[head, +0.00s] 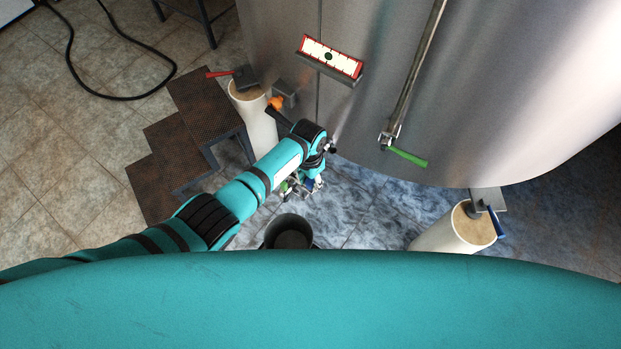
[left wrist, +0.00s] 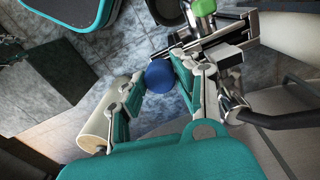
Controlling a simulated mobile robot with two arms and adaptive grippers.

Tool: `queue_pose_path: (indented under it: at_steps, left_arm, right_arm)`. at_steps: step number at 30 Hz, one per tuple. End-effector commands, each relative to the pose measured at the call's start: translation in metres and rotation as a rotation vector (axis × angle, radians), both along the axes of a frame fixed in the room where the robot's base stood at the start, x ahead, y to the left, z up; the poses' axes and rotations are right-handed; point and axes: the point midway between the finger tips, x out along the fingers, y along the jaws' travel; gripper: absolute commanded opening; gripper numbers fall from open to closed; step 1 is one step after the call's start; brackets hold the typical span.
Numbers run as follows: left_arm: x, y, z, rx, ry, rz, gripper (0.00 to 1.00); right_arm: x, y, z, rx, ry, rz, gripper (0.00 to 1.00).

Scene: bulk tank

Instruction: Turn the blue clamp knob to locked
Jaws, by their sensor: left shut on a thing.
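The blue clamp knob (left wrist: 160,76) is round and sits between the fingertips of my left gripper (left wrist: 158,80) in the left wrist view. The fingers are shut on its sides. Metal clamp parts (left wrist: 222,45) and a green piece (left wrist: 203,6) lie beside it. In the head view my left gripper (head: 303,184) is low in front of the tank (head: 400,110), partly hidden by its own arm. The knob cannot be made out clearly there. No lock marking can be read. My right gripper is not in view.
A black bucket (head: 290,232) stands close to my left arm. Dark steps (head: 185,130) and a pale tank leg (head: 253,110) are to its left. A green-handled lever (head: 408,157) hangs on the tank. Another leg (head: 455,230) stands at the right.

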Motion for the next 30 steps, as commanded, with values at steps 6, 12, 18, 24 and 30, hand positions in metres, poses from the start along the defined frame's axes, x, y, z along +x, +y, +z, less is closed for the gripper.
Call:
queue_pose_path:
  at_steps: [6,12,18,24,30]
  left_arm:
    - [0.0,-0.001,0.0,-0.001,0.001,-0.001,0.0]
    - [0.0,0.0,0.0,-0.001,0.001,0.0,0.55]
    - [0.0,0.0,0.0,0.0,0.0,0.0,0.55]
    - [0.001,0.0,0.01,-0.001,-0.002,0.0,0.55]
    - [0.003,0.001,0.047,-0.003,-0.004,0.001,0.55]
  right_arm:
    - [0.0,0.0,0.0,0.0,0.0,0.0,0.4]
    - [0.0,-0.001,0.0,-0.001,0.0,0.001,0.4]
    - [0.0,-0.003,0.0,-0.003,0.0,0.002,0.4]
    - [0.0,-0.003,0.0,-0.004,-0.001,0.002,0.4]
    - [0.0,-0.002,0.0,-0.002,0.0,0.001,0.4]
